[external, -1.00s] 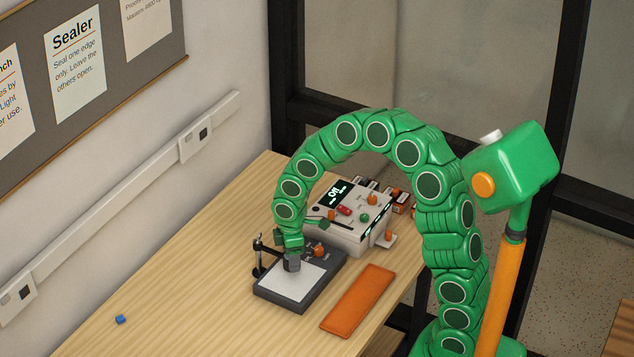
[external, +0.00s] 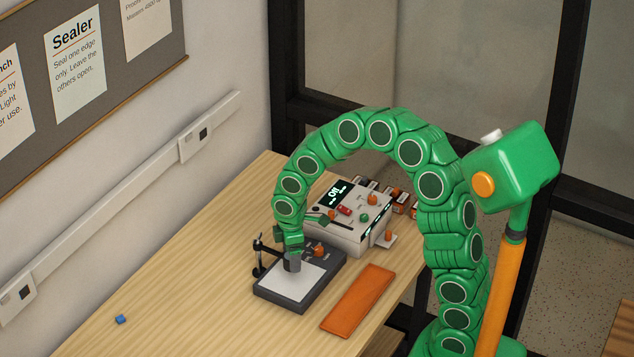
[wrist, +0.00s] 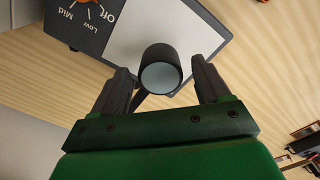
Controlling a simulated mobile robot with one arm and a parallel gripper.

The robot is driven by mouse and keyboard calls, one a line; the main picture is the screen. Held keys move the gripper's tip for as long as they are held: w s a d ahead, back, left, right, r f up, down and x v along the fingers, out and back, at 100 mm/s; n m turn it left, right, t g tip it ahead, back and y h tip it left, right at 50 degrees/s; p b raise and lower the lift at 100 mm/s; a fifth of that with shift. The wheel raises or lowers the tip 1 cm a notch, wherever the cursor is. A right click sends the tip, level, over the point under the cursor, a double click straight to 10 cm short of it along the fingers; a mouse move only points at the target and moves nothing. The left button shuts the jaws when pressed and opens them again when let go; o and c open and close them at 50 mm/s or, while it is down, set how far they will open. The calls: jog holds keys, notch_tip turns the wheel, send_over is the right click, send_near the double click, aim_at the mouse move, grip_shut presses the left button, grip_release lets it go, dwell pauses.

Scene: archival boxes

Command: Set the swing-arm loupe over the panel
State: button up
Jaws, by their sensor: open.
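The loupe is a short dark cylinder (external: 292,262) with a pale lens, on a thin black swing arm from a post (external: 258,257). In the wrist view the loupe (wrist: 160,68) overlaps the edge of the white panel (wrist: 190,25); in the external view it appears at the panel's far edge. The panel (external: 295,283) is set in a dark grey light box (external: 268,297) on the table. My gripper (wrist: 162,75) is open, with one finger on each side of the loupe and a visible gap at both. The wrist view shows no finger contact.
A white control unit (external: 344,240) reading "Off" stands behind the light box. An orange flat slab (external: 357,298) lies to its right. A small blue cube (external: 120,319) lies at the left front. The table's left side (external: 190,290) is mostly clear.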

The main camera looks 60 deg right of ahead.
notch_tip(320, 180, up, 7)
jog(key=shift+f, duration=0.15)
jog(key=shift+s, duration=0.1)
dwell(0.4)
jog(key=shift+s+a+r, duration=0.1)
jog(key=shift+s+r, duration=0.1)
jog(key=s+a+r+m, duration=0.1)
jog(key=s+r+m, duration=0.2)
jog(key=s, duration=0.8)
jog(key=s+a+r+m+g, duration=0.1)
jog(key=s+r+m, duration=0.2)
jog(key=s, duration=0.9)
jog(key=s+a+r+m, duration=0.1)
jog(key=s+r+m, duration=0.2)
jog(key=s, duration=0.9)
jog(key=shift+a+g, duration=0.3)
jog(key=shift+g, duration=0.1)
jog(key=shift+r, duration=0.1)
